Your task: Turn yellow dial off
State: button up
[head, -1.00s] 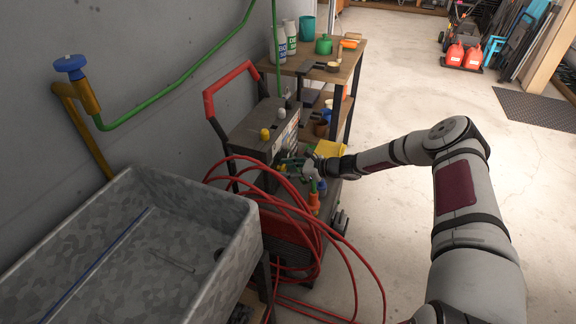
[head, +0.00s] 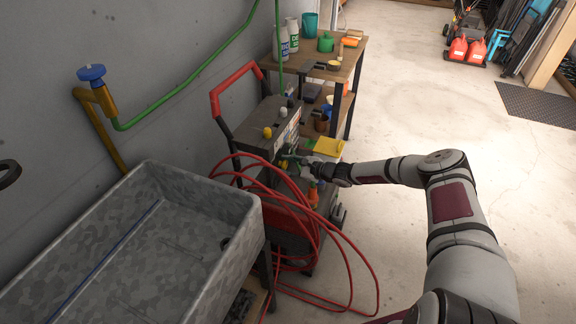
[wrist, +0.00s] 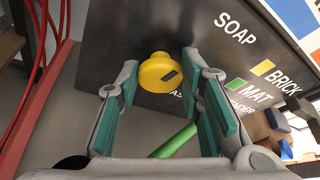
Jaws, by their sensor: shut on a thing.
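The yellow dial (wrist: 158,72) is a round knob with a dark mark on its face, on the dark front panel (wrist: 110,45) of a red-handled machine. In the wrist view it sits between the tips of my gripper (wrist: 160,80), one teal-padded finger on each side, closed on it. In the head view my gripper (head: 287,161) is at the machine's front, and I cannot make out the dial there. White words on the panel include SOAP, BRICK and MAT; a word under the dial is mostly hidden.
A yellow knob (head: 267,132) and others stand on the machine's top. Red hose loops (head: 325,235) hang beside my arm. A grey sink (head: 150,230) is at left, a wooden shelf (head: 345,70) behind. A green tube (wrist: 174,140) shows between my fingers. Floor at right is open.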

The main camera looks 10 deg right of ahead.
jog(key=o, duration=1.1)
jog(key=shift+o, duration=0.2)
jog(key=v, duration=1.2)
